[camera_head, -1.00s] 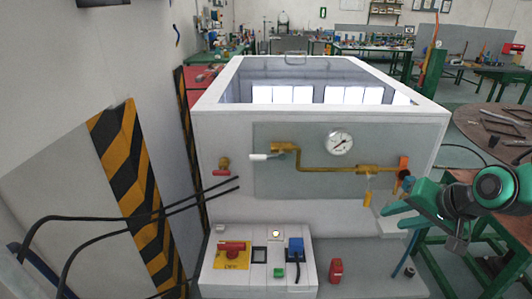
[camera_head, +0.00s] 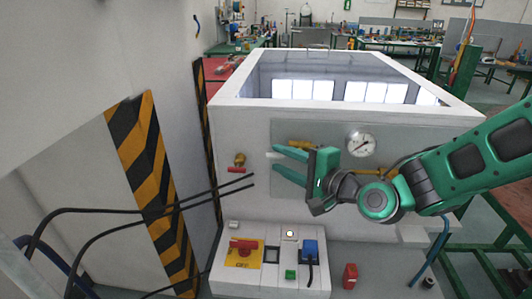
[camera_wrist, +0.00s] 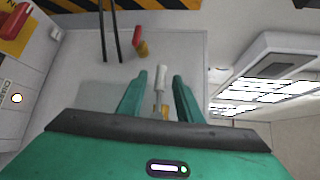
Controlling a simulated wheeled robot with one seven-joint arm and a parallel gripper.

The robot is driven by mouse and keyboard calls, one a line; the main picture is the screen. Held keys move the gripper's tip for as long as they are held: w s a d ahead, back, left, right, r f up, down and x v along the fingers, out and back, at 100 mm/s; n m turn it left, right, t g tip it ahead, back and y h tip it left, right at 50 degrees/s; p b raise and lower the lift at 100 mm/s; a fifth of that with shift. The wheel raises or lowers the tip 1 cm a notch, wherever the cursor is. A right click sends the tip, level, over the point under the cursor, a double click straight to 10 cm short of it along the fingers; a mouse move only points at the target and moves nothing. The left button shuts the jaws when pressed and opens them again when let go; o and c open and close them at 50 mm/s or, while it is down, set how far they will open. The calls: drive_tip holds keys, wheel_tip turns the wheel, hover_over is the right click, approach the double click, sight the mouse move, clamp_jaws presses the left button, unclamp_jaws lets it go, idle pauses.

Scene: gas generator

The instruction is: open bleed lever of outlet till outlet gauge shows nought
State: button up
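The outlet gauge (camera_head: 361,145) is a round white dial on the grey panel; its needle is too small to read surely. A brass pipe runs below it, mostly hidden by my arm. A white-handled lever (camera_head: 271,155) sits at the pipe's left end, partly behind my gripper (camera_head: 279,160). The wrist view shows the white handle (camera_wrist: 161,78) between the two green fingers of my gripper (camera_wrist: 159,82), with gaps on both sides. My gripper is open and appears not to touch the handle. I cannot tell whether this is the bleed lever.
A small red-handled brass valve (camera_head: 239,160) is left of the panel. Black cables (camera_head: 200,197) stick out below it. A control box with a red switch (camera_head: 242,247) and blue plug (camera_head: 310,248) stands beneath. The striped wall post (camera_head: 138,165) is farther left.

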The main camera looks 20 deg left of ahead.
drive_tip(key=x, duration=0.6)
drive_tip(key=shift+w+a, duration=0.2)
drive_tip(key=shift+a, duration=0.1)
drive_tip(key=shift+c, duration=0.3)
